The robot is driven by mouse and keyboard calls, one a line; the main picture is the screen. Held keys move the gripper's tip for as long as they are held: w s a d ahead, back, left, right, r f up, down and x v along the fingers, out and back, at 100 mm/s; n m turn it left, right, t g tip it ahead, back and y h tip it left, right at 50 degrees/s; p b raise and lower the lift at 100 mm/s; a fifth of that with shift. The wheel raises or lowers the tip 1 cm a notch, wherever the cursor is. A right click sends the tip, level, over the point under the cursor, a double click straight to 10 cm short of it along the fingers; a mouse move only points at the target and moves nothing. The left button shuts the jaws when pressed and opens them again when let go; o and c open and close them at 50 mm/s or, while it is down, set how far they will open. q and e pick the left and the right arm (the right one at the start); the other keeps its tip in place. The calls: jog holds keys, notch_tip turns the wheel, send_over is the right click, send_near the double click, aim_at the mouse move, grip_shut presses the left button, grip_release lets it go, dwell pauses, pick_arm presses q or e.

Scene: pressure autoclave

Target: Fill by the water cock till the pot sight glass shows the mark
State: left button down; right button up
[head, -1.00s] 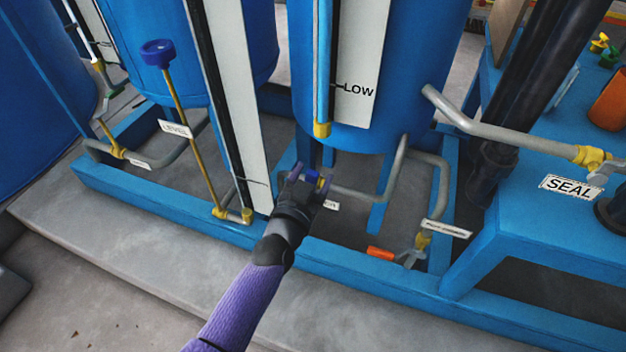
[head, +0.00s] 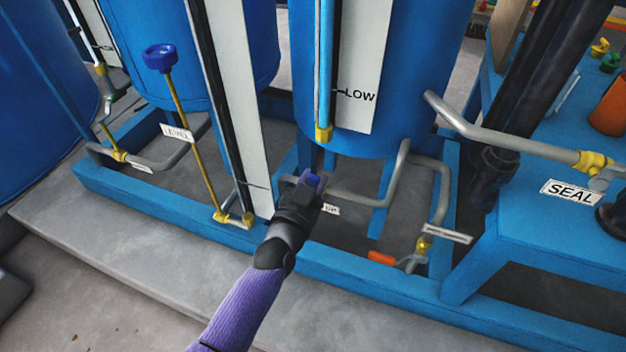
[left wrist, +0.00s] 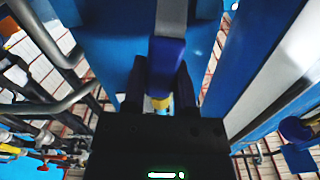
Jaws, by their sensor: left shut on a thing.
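My left gripper (head: 312,188) is shut on the blue handle (head: 318,182) of a cock at the foot of the middle blue pot (head: 400,60). In the left wrist view the blue handle (left wrist: 167,60) stands between the fingers, with a yellow part below it. The small white label beside the cock is partly hidden and I cannot read it. My right gripper is not in view.
A nearer white board (head: 228,100) with a dark strip stands left of my gripper. A tall blue-knobbed yellow rod (head: 160,58) and LEVEL label (head: 176,132) are left. An orange-handled valve (head: 382,257) and a SEAL pipe valve (head: 594,162) are right. Blue frame rails surround the cock.

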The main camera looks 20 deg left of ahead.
pick_arm(q)
jog(key=shift+f, duration=0.1)
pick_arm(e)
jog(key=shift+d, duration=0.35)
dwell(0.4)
pick_arm(q)
jog(key=shift+a+r+n+p, duration=0.2)
jog(key=shift+a+n+p, duration=0.15)
jog(key=shift+a+n, duration=0.15)
jog(key=shift+a+f+n, duration=0.1)
jog(key=shift+a+n, duration=0.3)
jog(key=shift+n, duration=0.2)
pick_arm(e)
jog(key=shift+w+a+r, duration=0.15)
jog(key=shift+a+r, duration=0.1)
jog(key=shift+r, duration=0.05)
pick_arm(q)
jog(key=shift+c, duration=2)
grip_release()
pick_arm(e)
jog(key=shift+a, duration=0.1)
